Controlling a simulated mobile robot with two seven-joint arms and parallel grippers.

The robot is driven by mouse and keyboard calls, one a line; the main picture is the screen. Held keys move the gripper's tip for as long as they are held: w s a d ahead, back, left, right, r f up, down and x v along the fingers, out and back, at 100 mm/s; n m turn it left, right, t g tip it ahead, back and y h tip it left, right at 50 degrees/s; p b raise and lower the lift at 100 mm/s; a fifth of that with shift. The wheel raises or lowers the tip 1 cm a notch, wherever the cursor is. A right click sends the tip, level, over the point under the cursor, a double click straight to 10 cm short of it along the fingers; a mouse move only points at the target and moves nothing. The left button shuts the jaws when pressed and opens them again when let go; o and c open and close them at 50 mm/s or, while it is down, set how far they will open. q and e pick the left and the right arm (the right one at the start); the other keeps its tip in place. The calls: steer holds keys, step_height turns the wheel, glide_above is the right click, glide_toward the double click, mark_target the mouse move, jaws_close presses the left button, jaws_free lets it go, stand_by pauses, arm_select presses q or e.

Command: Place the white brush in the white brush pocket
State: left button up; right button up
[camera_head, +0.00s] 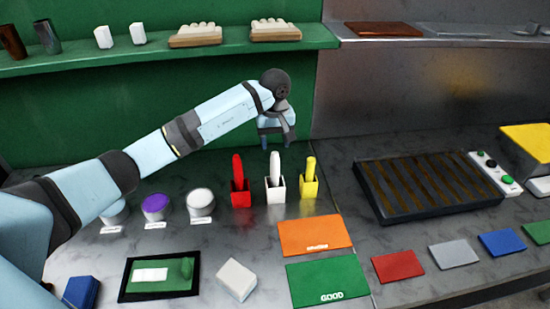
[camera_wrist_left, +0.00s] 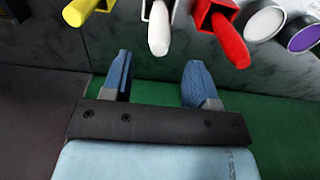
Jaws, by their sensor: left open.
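The white brush (camera_head: 275,166) stands upright in the white brush pocket (camera_head: 276,193), its rounded handle sticking out of the top. In the left wrist view the white brush (camera_wrist_left: 159,32) points toward my gripper, and the pocket (camera_wrist_left: 149,7) is partly cut off at the top edge. My left gripper (camera_head: 277,142) is above the white brush, apart from it and empty. In the left wrist view its two blue fingers (camera_wrist_left: 157,66) are spread, with the brush tip lying beyond them. My right gripper is not in view.
A red brush in its pocket (camera_head: 240,198) and a yellow brush in its pocket (camera_head: 309,188) flank the white one closely. Paint-like cups (camera_head: 201,209) stand to the left. A green shelf (camera_head: 120,58) runs behind. Orange (camera_head: 315,236) and green mats lie in front.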

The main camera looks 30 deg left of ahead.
arm_select(q)
step_height(320, 180, up, 4)
steer(key=shift+f+b, duration=0.1)
steer(key=shift+b, duration=0.2)
steer(key=shift+r, duration=0.4)
